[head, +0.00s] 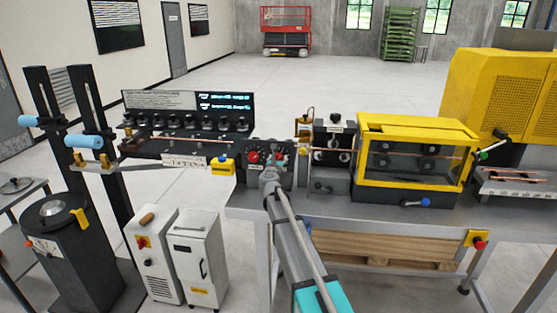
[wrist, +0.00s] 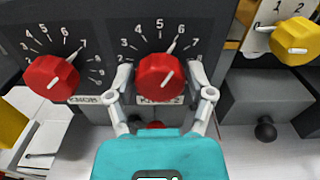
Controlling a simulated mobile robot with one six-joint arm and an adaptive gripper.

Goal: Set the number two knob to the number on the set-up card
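The number two knob (wrist: 160,76) is a red dial on a dark panel (wrist: 110,22) in the wrist view; its label below is partly covered. I cannot pick out the set-up card for certain; no card number is legible.
Left of it is another red knob (wrist: 52,77), its pointer near 7. A yellow knob (wrist: 295,36) on a white plate is at the right. In the head view, a yellow-framed enclosure (head: 415,197) stands right on the bench, and a black signboard (head: 187,103) stands left.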

